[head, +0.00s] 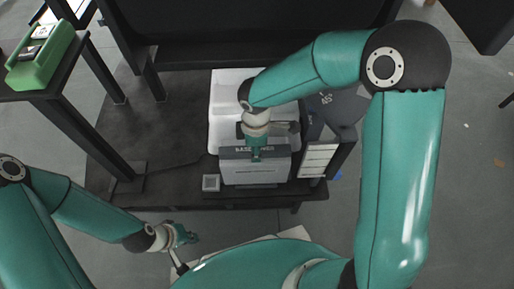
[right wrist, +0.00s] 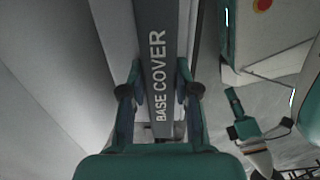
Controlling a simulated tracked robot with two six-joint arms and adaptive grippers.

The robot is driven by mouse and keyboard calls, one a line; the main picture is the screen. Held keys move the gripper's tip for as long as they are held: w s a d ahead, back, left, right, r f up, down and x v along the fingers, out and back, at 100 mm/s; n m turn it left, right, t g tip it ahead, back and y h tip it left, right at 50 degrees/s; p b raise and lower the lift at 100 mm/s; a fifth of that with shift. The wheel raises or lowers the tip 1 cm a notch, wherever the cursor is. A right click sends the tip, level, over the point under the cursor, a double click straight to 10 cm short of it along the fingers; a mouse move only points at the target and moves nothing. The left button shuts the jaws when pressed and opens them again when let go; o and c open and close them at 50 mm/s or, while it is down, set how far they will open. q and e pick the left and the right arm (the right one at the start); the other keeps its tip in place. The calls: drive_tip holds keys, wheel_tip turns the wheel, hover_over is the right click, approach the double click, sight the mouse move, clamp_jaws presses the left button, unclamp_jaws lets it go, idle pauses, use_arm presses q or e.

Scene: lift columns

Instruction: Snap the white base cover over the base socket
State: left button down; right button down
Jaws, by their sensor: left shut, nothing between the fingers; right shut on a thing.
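A light grey, box-like piece (head: 255,173) stands near the front edge of the dark platform, with a dark strip lettered BASE COVER along its top. My right gripper (head: 257,152) comes down onto this strip from above. In the right wrist view its fingers (right wrist: 160,92) lie on either side of the lettered strip (right wrist: 157,60), shut on the base cover. My left gripper (head: 186,236) is shut and empty, low in front of the platform. I cannot make out the base socket for certain; my right arm hides part of the area behind the strip.
A white panel (head: 226,95) lies behind the lettered strip. A dark holder with white slats (head: 317,160) stands to its right. A small grey square block (head: 211,183) sits to its left. A green tray (head: 42,62) is on a dark table at upper left. The platform's left part is clear.

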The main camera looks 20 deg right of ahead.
drive_tip(key=shift+d+f, duration=0.1)
drive_tip(key=shift+f, duration=0.4)
idle(1.2)
drive_tip(key=shift+c, duration=1.4)
unclamp_jaws()
drive_tip(key=shift+r, duration=0.1)
drive_tip(key=shift+r+p, duration=3.45)
drive_tip(key=shift+r, duration=0.75)
